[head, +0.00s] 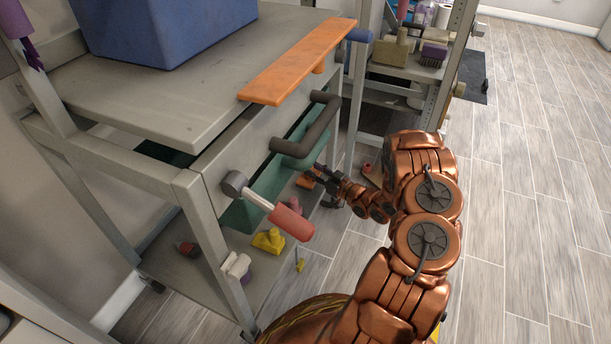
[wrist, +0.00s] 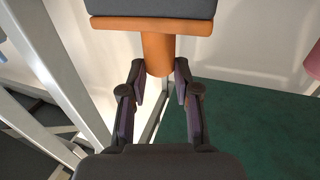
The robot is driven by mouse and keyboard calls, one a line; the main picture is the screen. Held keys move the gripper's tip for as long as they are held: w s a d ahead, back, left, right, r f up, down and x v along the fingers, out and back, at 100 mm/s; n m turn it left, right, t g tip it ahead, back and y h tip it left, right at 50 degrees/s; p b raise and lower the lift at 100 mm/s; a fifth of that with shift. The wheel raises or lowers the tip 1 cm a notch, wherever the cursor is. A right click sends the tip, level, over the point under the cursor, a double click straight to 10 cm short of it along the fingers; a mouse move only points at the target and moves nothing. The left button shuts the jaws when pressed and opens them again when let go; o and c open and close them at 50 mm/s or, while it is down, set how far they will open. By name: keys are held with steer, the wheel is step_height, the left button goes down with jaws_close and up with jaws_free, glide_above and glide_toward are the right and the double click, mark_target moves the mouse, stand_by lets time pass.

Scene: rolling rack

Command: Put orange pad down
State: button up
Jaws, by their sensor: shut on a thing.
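The orange pad shows in the wrist view as an orange plate and stem (wrist: 157,48) with a grey block on its far side. My gripper (wrist: 159,70) has its fingers on both sides of the stem and is shut on it. In the head view, my gripper (head: 321,177) is low beside the rack, below the dark drawer handle. A small orange part of the pad (head: 305,182) shows at its tip; the rest is hidden. I cannot tell whether the pad touches the lower shelf (head: 285,262).
A long orange board (head: 300,62) lies at the edge of the rack top (head: 130,95), near a blue bin (head: 165,25). The dark handle (head: 310,130) sticks out above my gripper. A red-handled tool (head: 290,221) juts out nearby. A yellow object (head: 268,240) is on the lower shelf. The right floor is clear.

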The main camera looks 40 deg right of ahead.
steer(key=x, duration=0.4)
steer(key=shift+w+d+f+b, duration=0.1)
steer(key=shift+f+b, duration=0.15)
steer(key=shift+b, duration=0.15)
steer(key=shift+f+b, duration=1)
steer(key=shift+f, duration=0.7)
steer(key=shift+f, duration=0.15)
steer(key=o, duration=1)
steer(key=p+v, duration=0.3)
steer(key=v, duration=0.9)
